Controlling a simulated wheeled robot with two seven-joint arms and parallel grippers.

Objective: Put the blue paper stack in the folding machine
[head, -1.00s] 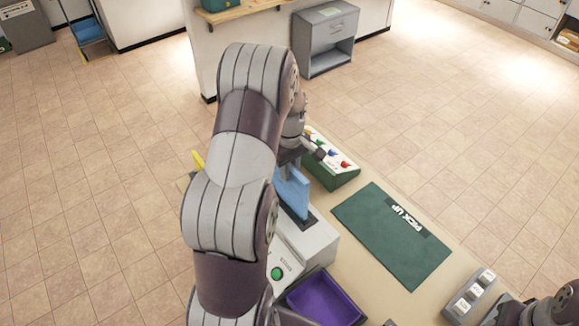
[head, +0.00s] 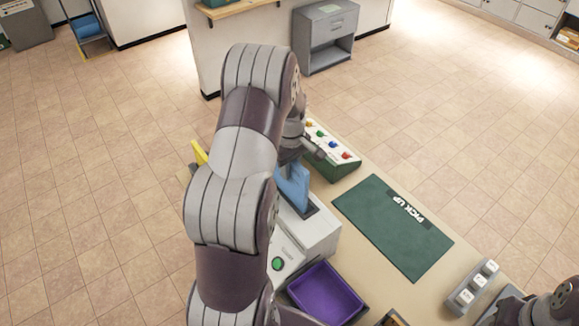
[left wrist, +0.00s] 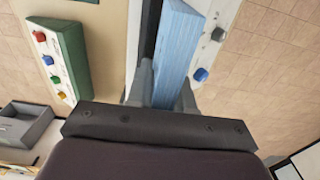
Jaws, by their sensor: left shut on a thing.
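The blue paper stack (head: 292,190) stands on edge at the top of the white folding machine (head: 312,238), over its dark slot. It also shows in the left wrist view (left wrist: 180,45), upright between the grey fingers. My left gripper (left wrist: 172,92) is shut on the stack; in the head view my left arm hides most of this gripper. Whether the stack's lower edge rests inside the slot cannot be told. The machine has a green button (head: 277,264) on its front panel. Only part of my right arm shows at the lower right, and its fingers are out of sight.
A purple tray (head: 325,292) sits in front of the machine. A green panel with colored knobs (head: 330,150) stands behind it. A green "PICK UP" mat (head: 395,228) lies bare on the table to the right. A grey block with white buttons (head: 470,288) is near the right edge.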

